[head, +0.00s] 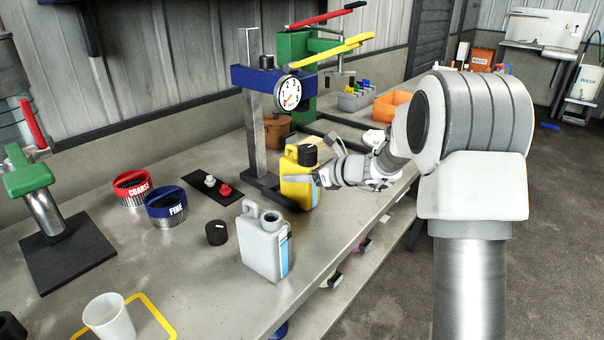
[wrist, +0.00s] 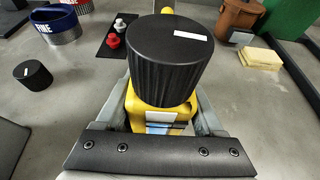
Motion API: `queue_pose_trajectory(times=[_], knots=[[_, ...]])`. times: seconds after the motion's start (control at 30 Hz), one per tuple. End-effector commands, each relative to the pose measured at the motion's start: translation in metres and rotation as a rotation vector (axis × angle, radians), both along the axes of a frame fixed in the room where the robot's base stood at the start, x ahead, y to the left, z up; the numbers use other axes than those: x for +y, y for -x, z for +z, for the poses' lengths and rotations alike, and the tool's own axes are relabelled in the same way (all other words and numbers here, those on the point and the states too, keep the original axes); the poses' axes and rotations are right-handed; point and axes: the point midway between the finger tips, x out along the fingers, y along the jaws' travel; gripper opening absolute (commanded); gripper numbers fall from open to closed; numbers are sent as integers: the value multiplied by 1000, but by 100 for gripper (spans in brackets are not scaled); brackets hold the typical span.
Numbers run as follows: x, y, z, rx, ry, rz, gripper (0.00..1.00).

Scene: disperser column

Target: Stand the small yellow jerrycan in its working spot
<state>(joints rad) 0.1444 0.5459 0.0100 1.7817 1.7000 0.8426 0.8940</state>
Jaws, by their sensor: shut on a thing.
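The small yellow jerrycan (head: 296,182) with a black cap stands upright at the right foot of the disperser column. In the wrist view its body (wrist: 160,116) is largely hidden under the big ribbed black cap (wrist: 170,55). My gripper (head: 322,176) reaches in from the right and is shut on the jerrycan. In the wrist view one finger lies on each side of its body. I cannot tell whether its base touches the bench. A yellow outlined square (head: 172,331) is marked on the bench at the front left, with a white cup (head: 109,318) in it.
A grey jerrycan (head: 262,243) without a cap and a loose black cap (head: 216,232) stand in front. The column (head: 254,130) with its dial is close behind the yellow jerrycan. COARSE (head: 131,188) and FINE (head: 167,207) rings lie left. The bench's front edge is near.

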Motion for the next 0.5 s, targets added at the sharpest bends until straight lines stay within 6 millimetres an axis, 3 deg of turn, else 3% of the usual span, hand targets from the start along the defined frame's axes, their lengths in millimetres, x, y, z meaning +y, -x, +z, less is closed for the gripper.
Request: queue_pose_trajectory(times=[0.5], knots=[[9,-9,2,-3,-2,1,0]])
